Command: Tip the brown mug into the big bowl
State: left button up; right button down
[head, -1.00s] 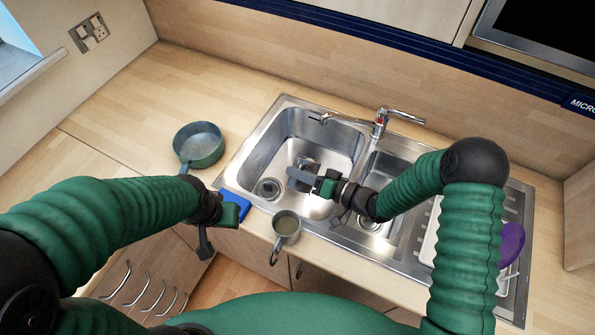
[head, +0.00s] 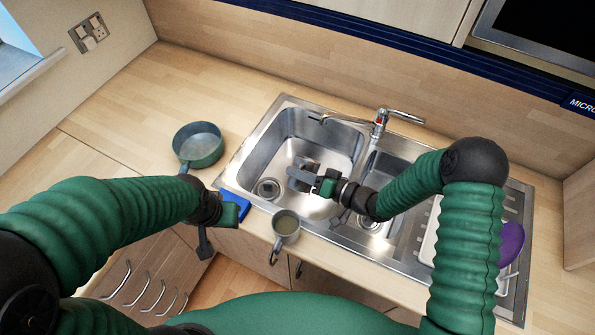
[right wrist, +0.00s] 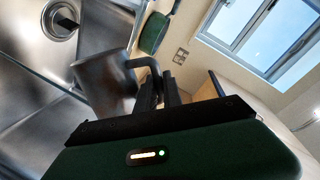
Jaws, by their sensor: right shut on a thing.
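A grey-brown mug (right wrist: 105,82) is in my right gripper (right wrist: 160,88), which is shut on its handle. In the head view the mug (head: 304,172) is tilted on its side within the big bowl of the steel sink (head: 332,150), the left and larger of the two basins. My right gripper (head: 327,184) comes in from the right, partly covering the mug. The inside of the mug and any contents are hidden. My left gripper (head: 222,222) is at the sink's front left corner, beside a blue sponge (head: 238,203); its finger gap is unclear.
Another mug (head: 286,225) with brownish liquid stands upright on the front counter edge. A green-grey pan (head: 198,146) stands left of the sink. A tap (head: 381,122) rises behind the basins. The back left counter is clear.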

aim_at(304, 164)
jog(key=shift+r, duration=0.15)
jog(key=shift+w+d+m+p, duration=0.1)
jog(key=shift+w+m+p, duration=0.25)
jog(key=shift+p, duration=0.2)
jog(key=shift+w+r+m+g, duration=0.1)
jog(key=shift+w+m+g, duration=0.05)
jog(key=shift+m+g, duration=0.2)
dwell(0.6)
jog(key=shift+w+d+p, duration=0.1)
jog(key=shift+p, duration=0.25)
jog(key=shift+w+m, duration=0.2)
jog(key=shift+m, duration=0.2)
jog(key=shift+w+d+p, duration=0.15)
jog(key=shift+p, duration=0.2)
dwell(0.4)
jog(key=shift+w+m+g, duration=0.15)
jog(key=shift+m+g, duration=0.1)
jog(key=shift+m, duration=0.05)
jog(key=shift+w+d+m, duration=0.1)
jog(key=shift+w+m, duration=0.1)
jog(key=shift+m, duration=0.1)
jog(key=shift+w, duration=0.15)
dwell(0.8)
